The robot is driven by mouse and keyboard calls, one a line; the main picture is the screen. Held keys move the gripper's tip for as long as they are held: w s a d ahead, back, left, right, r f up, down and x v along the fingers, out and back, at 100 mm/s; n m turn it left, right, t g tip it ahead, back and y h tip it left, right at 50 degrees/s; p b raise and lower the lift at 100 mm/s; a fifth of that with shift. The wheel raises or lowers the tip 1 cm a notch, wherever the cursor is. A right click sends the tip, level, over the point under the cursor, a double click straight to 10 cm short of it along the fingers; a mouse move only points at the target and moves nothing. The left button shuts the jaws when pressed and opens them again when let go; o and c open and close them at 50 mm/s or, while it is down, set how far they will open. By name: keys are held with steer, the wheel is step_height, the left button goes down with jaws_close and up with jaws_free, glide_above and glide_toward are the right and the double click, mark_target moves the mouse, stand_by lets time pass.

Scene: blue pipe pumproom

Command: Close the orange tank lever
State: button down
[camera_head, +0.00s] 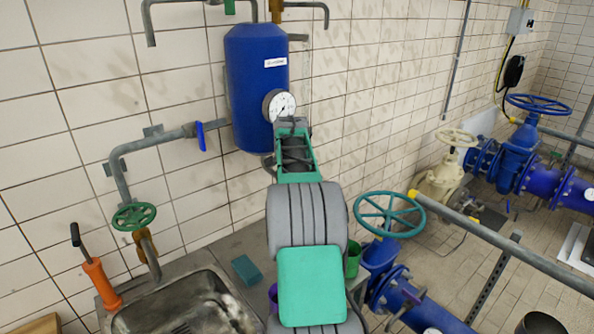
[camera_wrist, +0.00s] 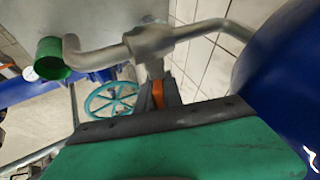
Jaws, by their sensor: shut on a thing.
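The blue tank (camera_head: 252,85) hangs on the tiled wall, with a round pressure gauge (camera_head: 280,106) on its lower right. In the wrist view, the tank (camera_wrist: 285,75) fills the right side, and a grey metal pipe fitting (camera_wrist: 152,42) runs beside it. The orange lever (camera_wrist: 158,94) shows as a small strip below this fitting. My gripper (camera_wrist: 157,92) is shut on it, with a grey finger on each side. Most of the lever is hidden between the fingers and behind my green gripper body. In the head view, my arm hides the lever and the fingertips.
A blue lever (camera_head: 201,136) sits on the wall pipe left of the tank. Below are a sink (camera_head: 190,306), an orange-handled tool (camera_head: 101,283), a blue-green sponge (camera_head: 246,269) and a green cup (camera_head: 353,260). A teal handwheel (camera_head: 390,213) stands to the right.

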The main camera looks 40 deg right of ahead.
steer(key=c, duration=1.5)
jaws_free()
steer(key=b+v, duration=0.2)
steer(key=v, duration=0.5)
steer(key=shift+s+a+r+b, duration=0.15)
steer(key=shift+s+r+b, duration=0.05)
steer(key=shift+r+b, duration=0.15)
